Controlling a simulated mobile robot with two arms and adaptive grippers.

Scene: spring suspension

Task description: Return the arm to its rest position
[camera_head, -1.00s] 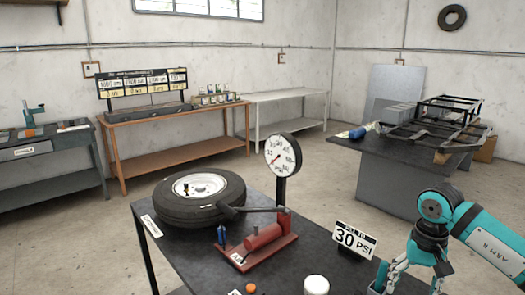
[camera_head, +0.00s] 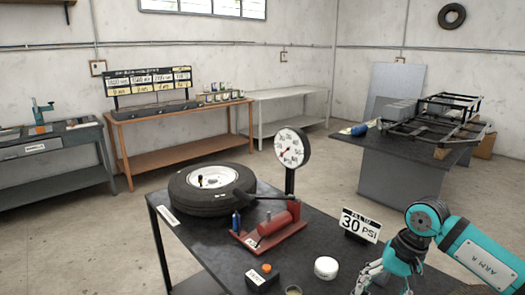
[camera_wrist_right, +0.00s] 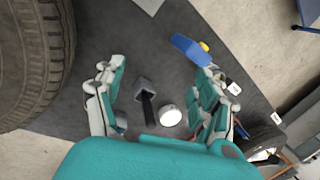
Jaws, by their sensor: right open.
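My right arm (camera_head: 475,250) is teal and comes in from the right edge of the head view. Its gripper (camera_head: 370,285) is low in that view, over the dark table's near right part. In the right wrist view the same gripper (camera_wrist_right: 160,100) has its two fingers wide apart, with nothing held between them. A white round cap (camera_wrist_right: 170,115) and a dark block with a post (camera_wrist_right: 145,88) show in the gap, apparently below the fingers. My left gripper is not in view.
The dark table (camera_head: 225,262) bears a tyre (camera_head: 212,188), a red pump (camera_head: 270,232) with a dial gauge (camera_head: 292,148), a 30 PSI sign (camera_head: 360,225), a box with an orange knob (camera_head: 263,276) and a white cap (camera_head: 326,268). A frame bench (camera_head: 400,180) stands behind.

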